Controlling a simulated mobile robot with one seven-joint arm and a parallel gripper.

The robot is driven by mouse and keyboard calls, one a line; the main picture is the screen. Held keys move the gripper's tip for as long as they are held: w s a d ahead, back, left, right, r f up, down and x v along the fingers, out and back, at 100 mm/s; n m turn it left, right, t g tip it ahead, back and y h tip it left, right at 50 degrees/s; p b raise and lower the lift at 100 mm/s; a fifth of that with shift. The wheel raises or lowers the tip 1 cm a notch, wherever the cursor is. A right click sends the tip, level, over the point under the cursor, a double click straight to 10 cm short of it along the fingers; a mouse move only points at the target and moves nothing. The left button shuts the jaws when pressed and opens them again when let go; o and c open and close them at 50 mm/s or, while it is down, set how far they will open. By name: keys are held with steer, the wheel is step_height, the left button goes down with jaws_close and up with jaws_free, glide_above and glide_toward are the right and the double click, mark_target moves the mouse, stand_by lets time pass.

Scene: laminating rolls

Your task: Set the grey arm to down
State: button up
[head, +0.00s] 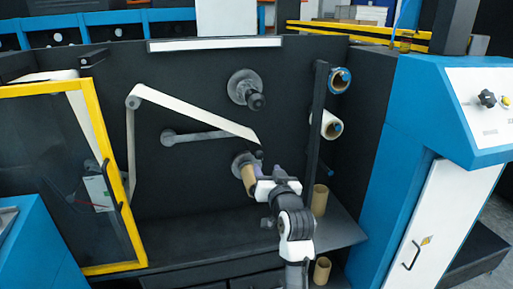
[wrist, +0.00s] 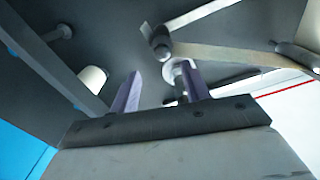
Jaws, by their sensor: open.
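The grey arm (head: 198,136) lies nearly level on the dark machine wall in the head view. Its round left end is at a grey disc, and its right part reaches toward the pale slanting web (head: 195,112). My gripper (head: 262,172) is to the right of the arm and lower, in front of the lower spindle with a brown core (head: 249,180), apart from the arm. In the wrist view the two fingers of my gripper (wrist: 160,88) stand apart with nothing between them. I cannot surely pick out the grey arm in the wrist view.
An upper spindle (head: 246,88) sticks out above my gripper. A dark upright post (head: 318,120) and rolls (head: 324,124) stand to the right. A yellow-framed door (head: 108,160) is on the left. Brown cores (head: 320,200) stand near the shelf (head: 220,235).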

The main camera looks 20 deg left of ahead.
mark_target(256, 148)
steer(key=p+x, duration=0.2)
steer(key=x, duration=1)
steer(key=shift+w+a+r+p, duration=0.1)
steer(key=shift+w+a+p, duration=0.15)
steer(key=shift+a+p, duration=0.15)
